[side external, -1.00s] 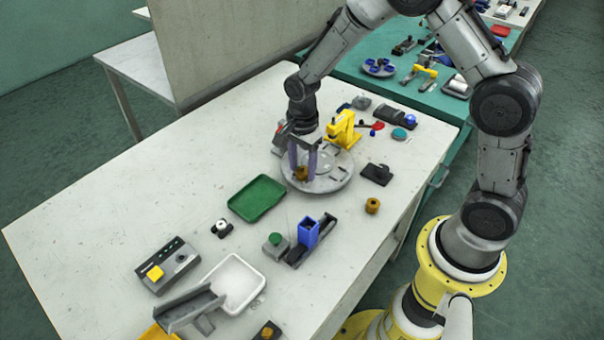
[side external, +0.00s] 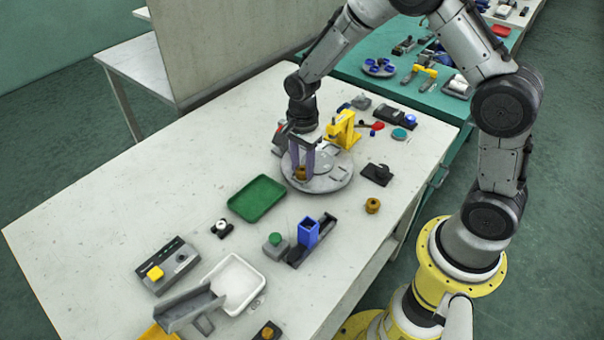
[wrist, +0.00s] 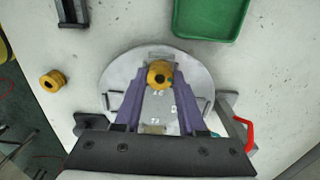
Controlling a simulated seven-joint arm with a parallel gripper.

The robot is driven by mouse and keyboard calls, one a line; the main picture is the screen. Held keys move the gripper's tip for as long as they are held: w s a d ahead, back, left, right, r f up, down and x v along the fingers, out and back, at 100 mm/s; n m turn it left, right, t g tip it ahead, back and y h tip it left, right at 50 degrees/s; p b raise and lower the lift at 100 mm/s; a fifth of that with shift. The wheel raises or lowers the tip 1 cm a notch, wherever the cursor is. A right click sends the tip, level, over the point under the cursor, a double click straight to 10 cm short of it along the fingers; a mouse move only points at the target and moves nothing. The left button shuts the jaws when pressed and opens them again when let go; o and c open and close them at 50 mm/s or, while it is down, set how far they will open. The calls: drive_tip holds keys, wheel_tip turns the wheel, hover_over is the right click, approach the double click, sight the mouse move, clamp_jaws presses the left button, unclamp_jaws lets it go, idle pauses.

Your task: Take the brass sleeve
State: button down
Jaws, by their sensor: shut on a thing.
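A brass sleeve (side external: 300,174) sits at the near-left edge of the round grey turntable (side external: 335,184). It also shows in the wrist view (wrist: 159,72), with its dark bore facing up. My gripper (side external: 302,167) points down over the turntable, its purple fingers shut on this sleeve from both sides. The sleeve's lower part is hard to make out, so I cannot tell whether it is clear of the plate. A second brass sleeve (side external: 372,205) stands loose on the table to the right, also seen in the wrist view (wrist: 52,81).
A yellow press-like device (side external: 342,130) stands close behind the turntable. A green tray (side external: 257,198) lies to the left. A blue block (side external: 309,232) in a dark holder and a white tray (side external: 238,284) are nearer. A black block (side external: 376,174) sits to the right. The table's left is clear.

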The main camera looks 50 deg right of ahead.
sight(303, 169)
drive_tip(key=shift+r, duration=0.6)
idle(0.3)
drive_tip(key=shift+r, duration=2.2)
